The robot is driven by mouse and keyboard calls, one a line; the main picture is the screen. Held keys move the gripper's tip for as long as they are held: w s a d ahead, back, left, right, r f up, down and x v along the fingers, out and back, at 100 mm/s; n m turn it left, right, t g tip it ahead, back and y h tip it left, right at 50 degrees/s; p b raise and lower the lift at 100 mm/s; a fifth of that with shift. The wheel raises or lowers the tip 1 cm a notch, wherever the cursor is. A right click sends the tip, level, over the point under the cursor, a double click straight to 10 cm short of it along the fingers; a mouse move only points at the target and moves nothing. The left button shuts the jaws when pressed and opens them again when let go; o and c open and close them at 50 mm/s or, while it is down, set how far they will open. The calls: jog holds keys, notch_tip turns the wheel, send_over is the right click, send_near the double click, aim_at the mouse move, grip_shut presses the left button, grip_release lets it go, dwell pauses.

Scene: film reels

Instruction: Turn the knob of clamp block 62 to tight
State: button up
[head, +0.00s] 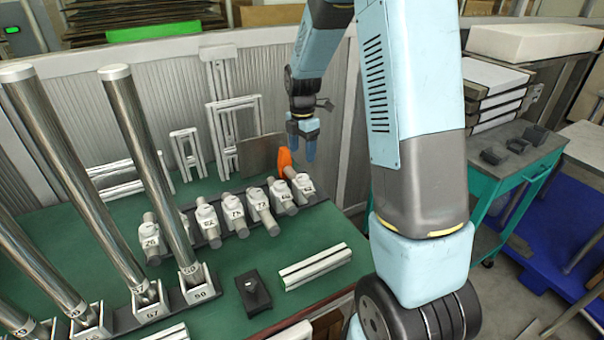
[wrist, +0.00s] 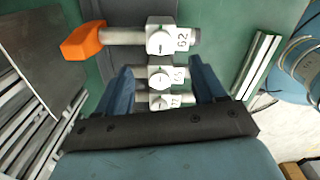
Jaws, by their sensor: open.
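Clamp block 62 (wrist: 160,52) is a white block at the top of the wrist view, with "62" written sideways on it. A round white knob face (wrist: 155,41) with a short dark mark shows on it. A grey rod passes through the block and ends in an orange piece (wrist: 83,42). In the head view the block (head: 303,188) is at the right end of a row. My gripper (wrist: 160,66) is open and empty. Its blue fingers are apart, either side of the neighbouring blocks in the picture. In the head view my gripper (head: 304,140) hangs above and behind the row.
Several similar blocks (head: 233,212) stand close together on a dark rail. Tall metal tubes (head: 140,160) rise on the left. A black block (head: 253,292) and a pale metal bar (head: 314,266) lie in front on the green table. White frames (head: 222,115) lean behind.

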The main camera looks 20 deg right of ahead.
aim_at(302, 176)
notch_tip(302, 176, down, 9)
jog(key=shift+f, duration=0.1)
dwell(0.3)
jog(key=shift+c, duration=0.2)
jog(key=c, duration=1)
